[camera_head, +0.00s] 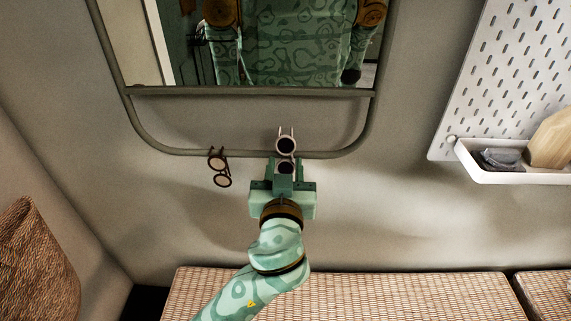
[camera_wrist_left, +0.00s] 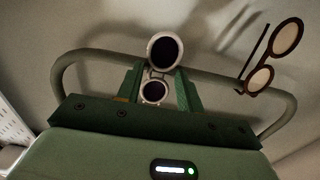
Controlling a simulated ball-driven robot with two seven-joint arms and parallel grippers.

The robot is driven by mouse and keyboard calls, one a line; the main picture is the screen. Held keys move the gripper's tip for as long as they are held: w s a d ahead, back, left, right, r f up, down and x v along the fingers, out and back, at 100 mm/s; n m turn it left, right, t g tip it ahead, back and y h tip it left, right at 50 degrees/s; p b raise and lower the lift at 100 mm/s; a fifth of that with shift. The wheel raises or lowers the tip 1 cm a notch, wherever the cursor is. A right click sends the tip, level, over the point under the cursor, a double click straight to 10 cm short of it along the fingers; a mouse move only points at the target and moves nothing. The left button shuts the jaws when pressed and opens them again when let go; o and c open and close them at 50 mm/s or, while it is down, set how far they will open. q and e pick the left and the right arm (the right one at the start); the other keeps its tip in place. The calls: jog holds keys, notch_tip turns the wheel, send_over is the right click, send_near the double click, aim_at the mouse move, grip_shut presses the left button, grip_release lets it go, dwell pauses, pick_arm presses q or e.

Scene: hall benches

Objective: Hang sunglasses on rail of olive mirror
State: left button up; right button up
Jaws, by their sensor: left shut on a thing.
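The olive mirror hangs on the wall, and its curved lower rail (camera_head: 330,154) runs below the glass. My left gripper (camera_head: 285,175) is shut on a pair of pale-framed sunglasses (camera_head: 286,145) with dark lenses, standing on end, one lens above the other. In the head view they overlap the rail; whether they touch it I cannot tell. In the left wrist view the sunglasses (camera_wrist_left: 163,52) stand between the fingers (camera_wrist_left: 160,95), with the rail (camera_wrist_left: 215,75) passing behind. My right gripper is not in view.
Dark-framed glasses (camera_head: 218,164) hang on the rail left of my gripper. A white pegboard (camera_head: 505,70) with a shelf (camera_head: 520,176) holding a wooden block (camera_head: 550,140) is at right. A woven bench (camera_head: 400,293) lies below, a woven basket (camera_head: 38,260) at left.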

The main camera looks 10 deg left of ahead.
pick_arm(q)
notch_tip(320, 180, down, 4)
jog(key=b, duration=0.2)
jog(key=shift+b, duration=0.3)
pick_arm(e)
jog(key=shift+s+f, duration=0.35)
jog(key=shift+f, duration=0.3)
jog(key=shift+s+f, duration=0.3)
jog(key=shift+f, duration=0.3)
pick_arm(q)
jog(key=shift+r, duration=0.1)
jog(key=o, duration=1.1)
jog(key=shift+o, duration=0.2)
